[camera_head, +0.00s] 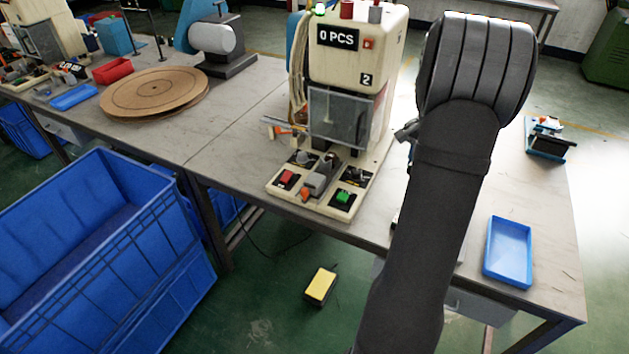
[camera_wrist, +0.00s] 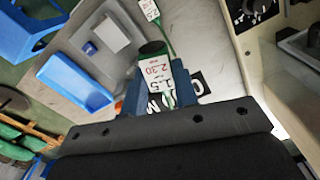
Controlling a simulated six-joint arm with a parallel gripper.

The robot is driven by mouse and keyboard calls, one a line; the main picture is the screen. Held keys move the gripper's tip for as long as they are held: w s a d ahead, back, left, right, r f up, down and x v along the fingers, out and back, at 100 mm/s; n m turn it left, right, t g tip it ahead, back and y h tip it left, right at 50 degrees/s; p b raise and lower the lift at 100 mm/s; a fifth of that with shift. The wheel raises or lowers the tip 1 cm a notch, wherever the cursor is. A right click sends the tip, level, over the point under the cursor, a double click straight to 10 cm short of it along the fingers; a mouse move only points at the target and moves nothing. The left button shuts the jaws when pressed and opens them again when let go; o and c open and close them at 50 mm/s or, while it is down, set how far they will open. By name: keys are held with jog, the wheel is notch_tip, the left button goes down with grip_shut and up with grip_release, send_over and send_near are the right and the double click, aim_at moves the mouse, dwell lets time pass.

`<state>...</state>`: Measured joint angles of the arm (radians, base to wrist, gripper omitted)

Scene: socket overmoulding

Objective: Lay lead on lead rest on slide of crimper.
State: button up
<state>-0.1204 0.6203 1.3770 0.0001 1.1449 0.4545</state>
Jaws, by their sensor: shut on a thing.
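The crimper (camera_head: 350,55) is a cream machine with a "0 PCS" display and a clear guard. At its front base, a grey block with an orange end (camera_head: 318,180) sits between the button panels; I cannot tell clearly which part is the lead rest. My gripper (camera_wrist: 158,78) has blue fingers, shut on a lead (camera_wrist: 169,42). The lead looks like a green cable with white printed tags, running up between the fingers, with a dark round green-edged part near the tips. In the head view my arm hides the gripper and lead.
A blue tray (camera_head: 508,252) lies at the right of the bench, with a small blue fixture (camera_head: 548,138) behind it. A brown round turntable (camera_head: 153,92) and a red tray (camera_head: 113,70) are at the left. A large blue crate (camera_head: 90,240) stands before the bench.

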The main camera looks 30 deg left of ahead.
jog(key=s+a+r, duration=0.1)
jog(key=a+r, duration=0.1)
jog(key=a, duration=0.8)
jog(key=n, duration=0.4)
send_over(315, 179)
notch_tip(315, 179, down, 3)
notch_tip(315, 179, down, 10)
jog(key=shift+f, duration=0.1)
jog(key=o, duration=1)
jog(key=shift+f, duration=0.1)
jog(key=shift+w, duration=0.1)
notch_tip(315, 179, up, 12)
jog(key=shift+r, duration=0.2)
